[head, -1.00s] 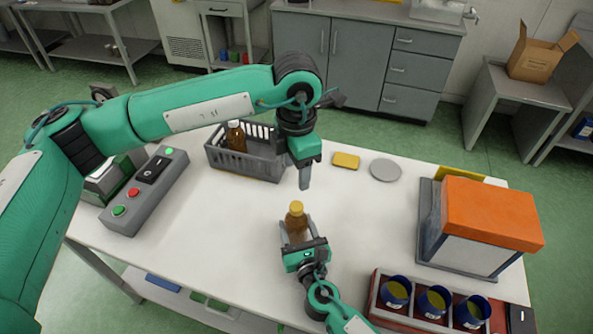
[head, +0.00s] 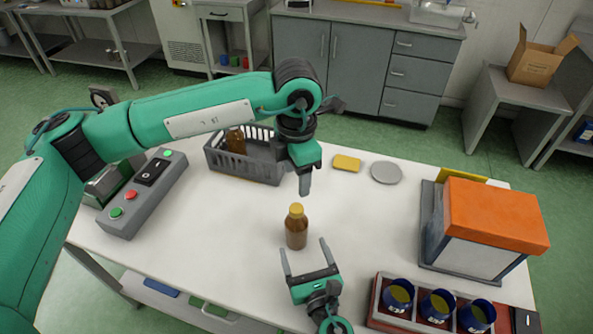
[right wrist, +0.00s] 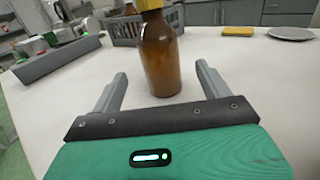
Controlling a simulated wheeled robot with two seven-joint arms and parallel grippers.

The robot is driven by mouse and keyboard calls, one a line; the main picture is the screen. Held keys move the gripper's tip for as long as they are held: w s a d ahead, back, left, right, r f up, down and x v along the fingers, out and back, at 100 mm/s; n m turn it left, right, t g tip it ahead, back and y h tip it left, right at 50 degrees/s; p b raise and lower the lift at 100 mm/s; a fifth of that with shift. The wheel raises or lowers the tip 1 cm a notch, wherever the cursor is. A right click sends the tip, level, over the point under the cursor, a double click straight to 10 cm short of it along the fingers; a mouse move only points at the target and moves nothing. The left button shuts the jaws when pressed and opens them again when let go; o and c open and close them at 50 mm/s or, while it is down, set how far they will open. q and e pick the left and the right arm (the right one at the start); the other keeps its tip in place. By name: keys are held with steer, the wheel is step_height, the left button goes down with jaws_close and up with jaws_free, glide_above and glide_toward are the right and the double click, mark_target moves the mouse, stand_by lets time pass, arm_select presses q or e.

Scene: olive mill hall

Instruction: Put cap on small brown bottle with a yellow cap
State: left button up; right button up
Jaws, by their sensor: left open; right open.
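The small brown bottle (head: 296,232) stands upright on the white table, with the yellow cap (head: 296,210) on its top. In the right wrist view the bottle (right wrist: 160,55) stands just beyond the fingertips, its top cut off by the frame edge. My right gripper (head: 304,248) is open and empty, just in front of the bottle and apart from it. My left gripper (head: 305,185) points down above the table, behind the bottle, open and empty; its fingers overlap in the head view. I cannot tell how tightly the cap sits.
A grey basket (head: 245,172) holding another brown bottle (head: 236,140) stands at the back. A yellow block (head: 346,163) and a grey disc (head: 386,172) lie right of it. A control box (head: 143,195) is left; an orange-topped box (head: 495,215) and a red tray (head: 387,318) of blue cans are right.

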arm_select(q)
step_height(320, 180, down, 2)
steer(key=shift+f+b, duration=0.1)
steer(key=shift+b, duration=0.7)
arm_select(e)
steer(key=v, duration=0.7)
steer(key=shift+s, duration=0.1)
steer(key=shift+r, duration=0.1)
